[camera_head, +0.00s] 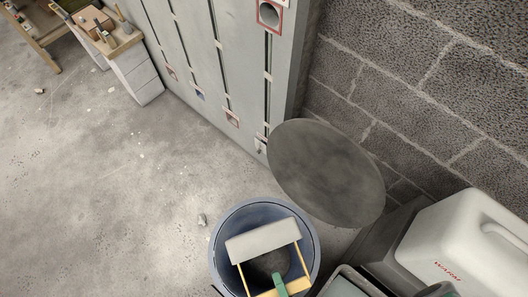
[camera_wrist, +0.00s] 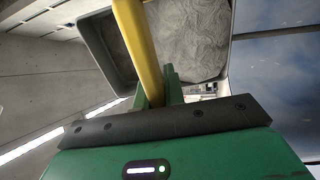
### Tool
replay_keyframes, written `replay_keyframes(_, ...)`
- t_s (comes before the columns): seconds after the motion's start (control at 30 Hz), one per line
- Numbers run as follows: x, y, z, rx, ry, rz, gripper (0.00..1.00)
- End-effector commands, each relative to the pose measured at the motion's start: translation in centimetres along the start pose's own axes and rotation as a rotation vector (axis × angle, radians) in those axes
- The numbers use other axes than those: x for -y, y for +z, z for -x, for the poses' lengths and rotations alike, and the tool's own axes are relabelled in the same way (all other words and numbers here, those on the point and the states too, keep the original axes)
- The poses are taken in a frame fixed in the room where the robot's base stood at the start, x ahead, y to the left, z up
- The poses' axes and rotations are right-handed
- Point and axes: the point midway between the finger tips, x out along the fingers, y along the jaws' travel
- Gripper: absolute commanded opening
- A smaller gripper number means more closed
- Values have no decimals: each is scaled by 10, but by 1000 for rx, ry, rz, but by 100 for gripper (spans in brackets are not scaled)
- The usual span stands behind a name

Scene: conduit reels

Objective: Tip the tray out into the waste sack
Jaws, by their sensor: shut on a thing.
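The waste sack (camera_head: 220,230) looks like a round blue open container on the floor at the bottom middle of the head view. The tray (camera_head: 262,241) shows over its mouth as a pale grey part with yellow bars running from it. In the wrist view the tray (camera_wrist: 103,45) is a dark grey pan with grey, rippled material (camera_wrist: 190,40) in it. My gripper (camera_wrist: 160,92) has green fingers shut on the tray's yellow handle (camera_wrist: 138,45). My gripper (camera_head: 280,284) also shows at the head view's bottom edge. The tray's exact tilt is unclear.
A dark round disc (camera_head: 326,172) stands close behind the sack, to the right. A white canister (camera_head: 470,245) and a dark bin (camera_head: 345,284) crowd the right. A grey panelled wall (camera_head: 205,60) is behind. The floor (camera_head: 100,200) to the left is mostly clear, with small debris.

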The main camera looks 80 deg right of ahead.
Motion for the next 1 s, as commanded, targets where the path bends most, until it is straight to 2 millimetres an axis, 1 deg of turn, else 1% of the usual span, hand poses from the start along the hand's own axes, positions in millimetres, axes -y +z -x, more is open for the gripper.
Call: replay_keyframes(1.0,11,0,12,-1,108,-1,0)
